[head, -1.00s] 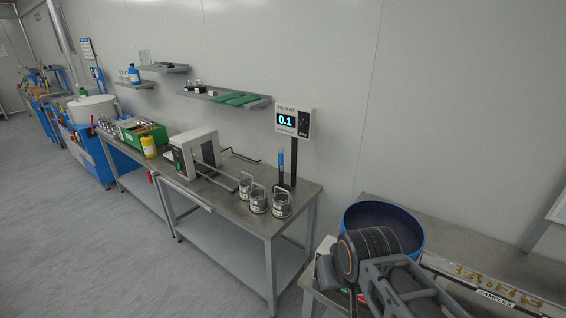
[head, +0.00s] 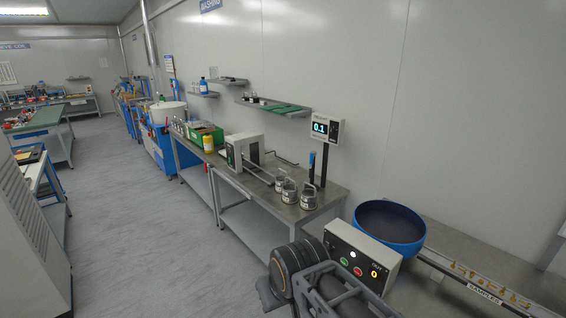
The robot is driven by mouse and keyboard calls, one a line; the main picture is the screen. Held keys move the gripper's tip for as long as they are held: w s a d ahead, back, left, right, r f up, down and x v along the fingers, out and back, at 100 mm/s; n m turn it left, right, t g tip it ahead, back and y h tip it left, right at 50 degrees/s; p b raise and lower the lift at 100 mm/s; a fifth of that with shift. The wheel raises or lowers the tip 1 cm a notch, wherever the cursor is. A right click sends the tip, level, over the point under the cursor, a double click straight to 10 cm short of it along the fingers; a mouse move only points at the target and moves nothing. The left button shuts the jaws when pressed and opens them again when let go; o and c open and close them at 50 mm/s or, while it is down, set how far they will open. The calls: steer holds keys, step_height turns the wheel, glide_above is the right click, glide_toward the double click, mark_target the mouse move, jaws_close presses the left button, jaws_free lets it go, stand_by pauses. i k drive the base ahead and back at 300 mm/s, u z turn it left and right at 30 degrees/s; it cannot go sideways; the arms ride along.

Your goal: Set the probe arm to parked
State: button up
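I cannot clearly make out the probe arm or its setting. A meter (head: 321,129) with a lit display reading 0.1 stands on a dark post at the right end of the steel bench. A slim blue-topped piece (head: 312,160) stands upright beside that post. A thin dark bent rod (head: 284,159) sticks out behind the white box unit (head: 242,149); I cannot tell what it belongs to. Links of my arm show at the bottom right, and my gripper is out of the picture.
Several handled metal pots (head: 308,197) stand on the bench (head: 328,194). A blue bowl (head: 420,237) and a control box (head: 340,238) with buttons sit on the near right counter. A grey cabinet (head: 25,235) stands at the left. The floor aisle (head: 140,240) is clear.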

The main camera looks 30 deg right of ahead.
mark_target(312, 160)
steer(key=u, duration=0.3)
steer(key=i, duration=2.3)
steer(key=z, duration=1.6)
steer(key=i, duration=0.9)
steer(key=z, duration=0.85)
